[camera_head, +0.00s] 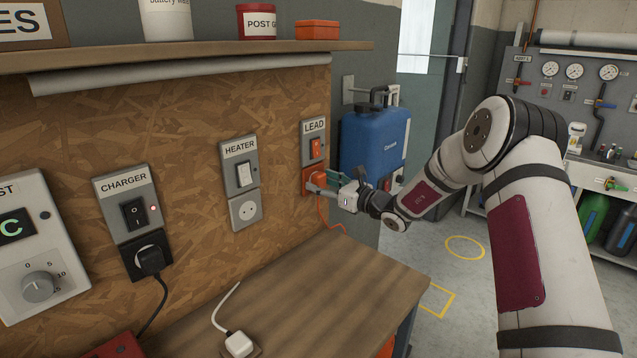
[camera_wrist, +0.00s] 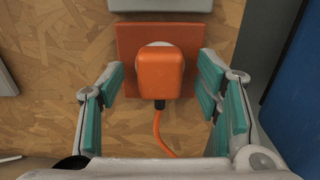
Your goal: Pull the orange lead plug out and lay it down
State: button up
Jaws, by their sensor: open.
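The orange lead plug (camera_wrist: 160,76) sits in its socket on the orange plate (camera_wrist: 128,58), below the LEAD switch (camera_head: 315,147) on the chipboard wall. Its orange cable (camera_wrist: 160,130) hangs down from it, and in the head view the cable (camera_head: 321,214) drops toward the bench. My gripper (camera_wrist: 162,95) is open, with one teal-padded finger on each side of the plug. Gaps show between both fingers and the plug. In the head view, my gripper (camera_head: 318,185) is at the orange plate and hides most of the plug.
The wooden bench (camera_head: 335,285) has clear room below the socket. A white plug (camera_head: 239,343) lies at its front. A heater socket (camera_head: 246,211) and a charger with a black plug (camera_head: 151,258) are to the left. A blue container (camera_head: 370,140) stands close on the right.

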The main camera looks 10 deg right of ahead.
grip_shut()
dwell(0.3)
jog(key=p+v, duration=0.3)
jog(key=v, duration=0.3)
dwell(1.3)
jog(key=s+a+f+h, duration=0.1)
jog(key=s+f, duration=0.3)
jog(key=s, duration=0.6)
jog(key=s+a+f+m+t, duration=0.1)
jog(key=s+f, duration=0.4)
jog(key=s, duration=0.5)
jog(key=shift+s+a+f+h, duration=0.2)
jog(key=shift+f+h, duration=0.1)
jog(key=shift+h, duration=0.1)
